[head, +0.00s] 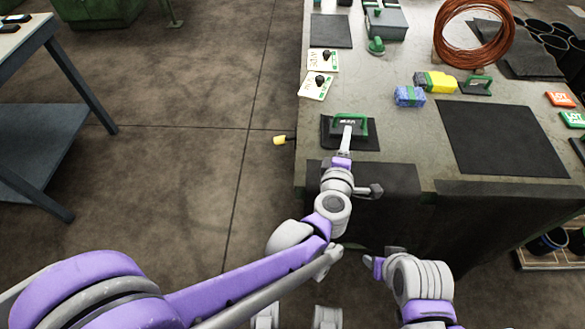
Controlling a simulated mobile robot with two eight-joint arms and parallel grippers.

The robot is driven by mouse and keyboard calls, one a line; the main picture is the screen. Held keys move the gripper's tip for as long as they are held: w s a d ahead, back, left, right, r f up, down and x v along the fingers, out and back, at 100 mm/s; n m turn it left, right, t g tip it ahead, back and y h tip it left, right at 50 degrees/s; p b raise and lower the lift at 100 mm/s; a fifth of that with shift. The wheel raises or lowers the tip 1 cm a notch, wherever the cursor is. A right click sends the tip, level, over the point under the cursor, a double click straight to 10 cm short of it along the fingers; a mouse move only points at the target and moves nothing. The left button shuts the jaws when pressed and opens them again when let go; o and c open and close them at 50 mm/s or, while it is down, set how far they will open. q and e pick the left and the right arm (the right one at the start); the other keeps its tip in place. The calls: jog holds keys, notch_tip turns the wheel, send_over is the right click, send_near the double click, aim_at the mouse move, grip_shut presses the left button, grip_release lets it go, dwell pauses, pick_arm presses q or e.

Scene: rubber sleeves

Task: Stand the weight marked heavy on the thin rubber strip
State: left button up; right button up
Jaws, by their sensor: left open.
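A dark weight (336,130) with a green handle and pale lettering, too small to read, sits on a small black rubber piece (368,143) near the table's front left corner. My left gripper (346,136) is open at this weight, its pale fingers overlapping it from the near side; I cannot tell whether they touch. Another dark weight (476,88) with a green handle stands further right. A grey block with a green handle (390,25) is at the back. Which rubber piece is the thin strip is unclear. My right gripper (372,266) is low in front of the table, its fingers unclear.
A large black mat (500,140) covers the table's right part. A dark square (331,31), two white cards (318,85), a blue sponge (409,96), a yellow block (436,82) and a copper wire coil (473,50) lie around. Bare table (410,145) shows in the middle.

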pick_arm(q)
jog(key=shift+a, duration=0.1)
jog(key=s+a+r+m+g+h, duration=0.2)
jog(key=s+a+r+m+h, duration=0.25)
jog(key=m, duration=0.55)
jog(key=s+a+f+m+g+y, duration=0.3)
jog(key=s+a+f, duration=0.4)
jog(key=s+a, duration=0.3)
jog(key=s+a+f+m+g+y, duration=0.3)
jog(key=s+a+f, duration=0.4)
jog(key=s+a, duration=0.4)
jog(key=a+g+y, duration=0.1)
jog(key=g, duration=0.1)
jog(key=shift+g, duration=0.4)
jog(key=shift+w+f+y, duration=0.1)
jog(key=shift+y, duration=0.15)
